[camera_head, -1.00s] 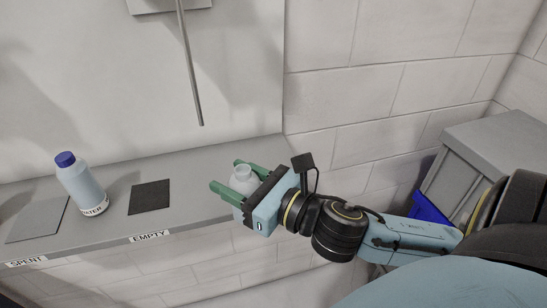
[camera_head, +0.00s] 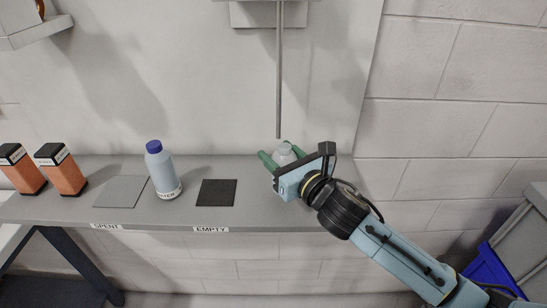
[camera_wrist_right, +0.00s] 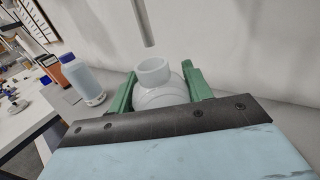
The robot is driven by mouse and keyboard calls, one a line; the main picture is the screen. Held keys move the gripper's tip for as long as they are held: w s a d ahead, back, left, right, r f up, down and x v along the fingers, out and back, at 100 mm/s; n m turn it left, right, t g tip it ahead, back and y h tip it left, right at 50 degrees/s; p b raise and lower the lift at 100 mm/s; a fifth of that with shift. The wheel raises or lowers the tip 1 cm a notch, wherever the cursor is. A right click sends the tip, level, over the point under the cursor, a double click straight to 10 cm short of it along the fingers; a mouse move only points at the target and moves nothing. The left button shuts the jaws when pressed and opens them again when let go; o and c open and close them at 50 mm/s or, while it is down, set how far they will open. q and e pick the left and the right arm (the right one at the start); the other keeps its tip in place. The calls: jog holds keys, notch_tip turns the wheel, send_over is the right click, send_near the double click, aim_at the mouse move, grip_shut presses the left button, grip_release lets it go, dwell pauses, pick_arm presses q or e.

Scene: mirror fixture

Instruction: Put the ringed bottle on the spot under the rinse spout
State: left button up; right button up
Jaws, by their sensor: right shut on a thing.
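The pale open-necked bottle (camera_head: 285,149) is between the green fingers of my right gripper (camera_head: 282,156), which is shut on it. In the right wrist view the bottle's mouth and shoulder (camera_wrist_right: 155,80) show upright, with faint rings on the shoulder. The rinse spout (camera_head: 279,80) is a thin grey pipe hanging down the wall. Its lower end is close to the bottle's mouth in the head view and above it in the right wrist view (camera_wrist_right: 145,25). The gripper hides the bottle's base and the spot below, so I cannot tell whether it touches the shelf. My left gripper is not in view.
On the grey shelf (camera_head: 260,216) are a black square (camera_head: 216,193) above the EMPTY label, a blue-capped water bottle (camera_head: 161,172), a grey square (camera_head: 118,191) above SPENT, and two orange-and-black boxes (camera_head: 68,177) at left. A blue bin (camera_head: 492,268) is at lower right.

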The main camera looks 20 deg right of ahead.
jog(key=shift+w+a+f, duration=0.2)
jog(key=shift+w+f, duration=0.4)
jog(key=shift+f, duration=0.3)
jog(key=shift+w+a+f, duration=0.2)
jog(key=shift+w+f, duration=0.35)
jog(key=shift+f, duration=0.3)
jog(key=shift+f, duration=0.1)
jog(key=o, duration=1)
jog(key=shift+f, duration=0.1)
jog(key=shift+r, duration=0.25)
jog(key=b+v, duration=0.1)
jog(key=v, duration=0.9)
jog(key=shift+s+d+f, duration=0.1)
jog(key=shift+s, duration=0.2)
jog(key=shift+s+d, duration=0.2)
jog(key=shift+s, duration=0.5)
